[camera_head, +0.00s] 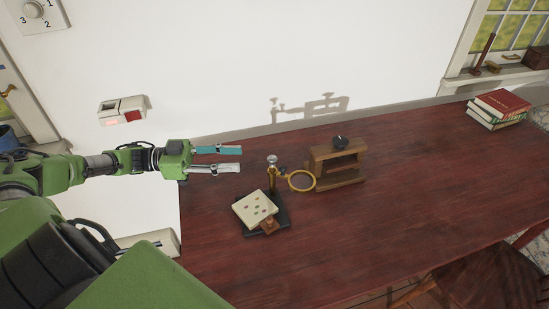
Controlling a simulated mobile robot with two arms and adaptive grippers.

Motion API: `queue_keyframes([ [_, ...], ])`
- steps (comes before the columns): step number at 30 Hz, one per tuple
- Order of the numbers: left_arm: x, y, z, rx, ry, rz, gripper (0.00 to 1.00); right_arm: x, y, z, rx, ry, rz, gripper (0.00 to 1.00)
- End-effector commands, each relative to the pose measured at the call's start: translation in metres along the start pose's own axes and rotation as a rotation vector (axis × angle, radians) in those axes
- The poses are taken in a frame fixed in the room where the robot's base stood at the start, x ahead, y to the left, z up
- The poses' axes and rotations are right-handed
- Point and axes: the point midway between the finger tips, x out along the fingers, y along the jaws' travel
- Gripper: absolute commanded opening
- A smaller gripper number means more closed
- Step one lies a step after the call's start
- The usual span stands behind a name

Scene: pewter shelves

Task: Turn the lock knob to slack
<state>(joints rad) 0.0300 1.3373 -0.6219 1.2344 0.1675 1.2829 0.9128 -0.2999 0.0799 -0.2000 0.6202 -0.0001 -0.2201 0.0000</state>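A small stand with a black base (283,222) sits on the dark red table. A brass post rises from it, with a silvery round knob (272,158) near its top; this looks like the lock knob, but its setting is too small to read. A brass ring (302,181) reaches out to the right of the post. A pale plate with several spots (254,208) lies tilted over the base. My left gripper (240,159) is open and empty, its fingers pointing right, to the left of the knob and apart from it. My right gripper is out of view.
A small wooden rack (338,165) with a dark object (340,142) on top stands just right of the ring. Books (499,108) lie stacked at the far right. A numbered dial (33,10) and switch box (122,110) are on the wall. The table's right middle is clear.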

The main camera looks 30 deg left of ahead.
Motion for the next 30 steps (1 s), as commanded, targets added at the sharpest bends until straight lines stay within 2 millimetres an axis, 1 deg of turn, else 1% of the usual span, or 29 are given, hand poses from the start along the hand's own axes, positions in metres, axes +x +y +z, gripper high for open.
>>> queue_keyframes([
  [1,0.012,0.001,-0.001,0.001,0.006,0.003,0.35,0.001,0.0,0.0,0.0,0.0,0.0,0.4],
  [9,0.07,0.0,0.0,0.002,0.004,0.001,0.35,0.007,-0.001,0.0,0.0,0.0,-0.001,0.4],
  [12,0.086,0.0,-0.001,0.003,0.004,0.001,0.35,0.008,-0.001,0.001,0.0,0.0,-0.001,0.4],
  [15,0.098,0.0,0.0,0.002,0.002,0.0,0.35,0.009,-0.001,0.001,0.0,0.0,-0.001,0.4],
  [21,0.109,0.0,0.0,0.002,-0.001,-0.001,0.35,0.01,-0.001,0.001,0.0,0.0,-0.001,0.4],
  [28,0.11,-0.001,0.0,0.001,-0.002,-0.002,0.35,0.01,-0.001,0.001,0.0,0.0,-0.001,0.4],
  [29,0.109,-0.001,0.0,0.001,-0.002,-0.002,0.33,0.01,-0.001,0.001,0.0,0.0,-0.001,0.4],
  [30,0.109,-0.001,0.0,0.001,-0.002,-0.002,0.22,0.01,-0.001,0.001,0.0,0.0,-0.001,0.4],
])
